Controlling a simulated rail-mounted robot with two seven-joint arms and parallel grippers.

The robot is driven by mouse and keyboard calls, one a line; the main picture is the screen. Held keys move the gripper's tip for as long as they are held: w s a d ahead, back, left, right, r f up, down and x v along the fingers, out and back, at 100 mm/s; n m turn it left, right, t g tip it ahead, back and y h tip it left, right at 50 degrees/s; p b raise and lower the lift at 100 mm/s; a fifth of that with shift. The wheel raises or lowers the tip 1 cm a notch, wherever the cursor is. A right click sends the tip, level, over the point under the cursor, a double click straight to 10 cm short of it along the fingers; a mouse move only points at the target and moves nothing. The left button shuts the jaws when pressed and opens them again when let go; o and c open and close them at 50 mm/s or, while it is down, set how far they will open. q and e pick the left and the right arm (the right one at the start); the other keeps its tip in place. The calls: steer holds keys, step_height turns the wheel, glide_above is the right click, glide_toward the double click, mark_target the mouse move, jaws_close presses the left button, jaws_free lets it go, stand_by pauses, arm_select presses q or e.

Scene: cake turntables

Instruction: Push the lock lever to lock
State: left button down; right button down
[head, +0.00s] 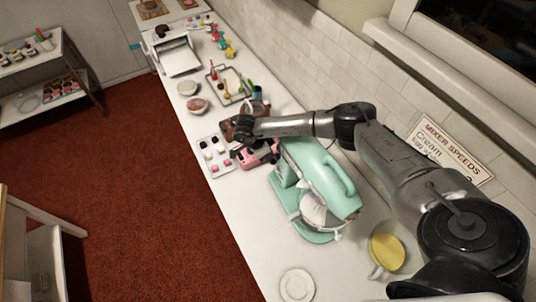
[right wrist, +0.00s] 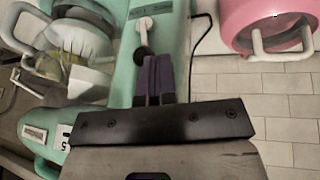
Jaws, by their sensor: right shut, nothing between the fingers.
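The mint-green stand mixer (head: 322,172) stands on the white counter, with a clear bowl at its lower side. In the right wrist view the mixer body (right wrist: 165,20) carries a lock lever (right wrist: 143,27) with a pale stem and a dark knob. My right gripper (head: 237,153) reaches over the counter beside the mixer. In the right wrist view its closed fingers (right wrist: 155,62) are at the dark knob, close beside it or touching; I cannot tell which. Nothing is between the fingers. The mixer's bowl (right wrist: 82,50) shows at the left. My left gripper is not in view.
A pink appliance (head: 262,153) sits just beyond the mixer, and a pink body with a white handle (right wrist: 268,45) shows in the wrist view. A treat tray (head: 215,157) is left of the gripper. A yellow cup (head: 386,250) and white plate (head: 297,285) stand nearer.

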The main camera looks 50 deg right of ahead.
steer(key=shift+r+p, duration=0.45)
steer(key=shift+r, duration=0.35)
steer(key=w+r+b, duration=0.5)
steer(key=w+r, duration=0.3)
steer(key=w, duration=0.1)
steer(key=shift+a+r, duration=0.2)
steer(key=shift+r, duration=0.2)
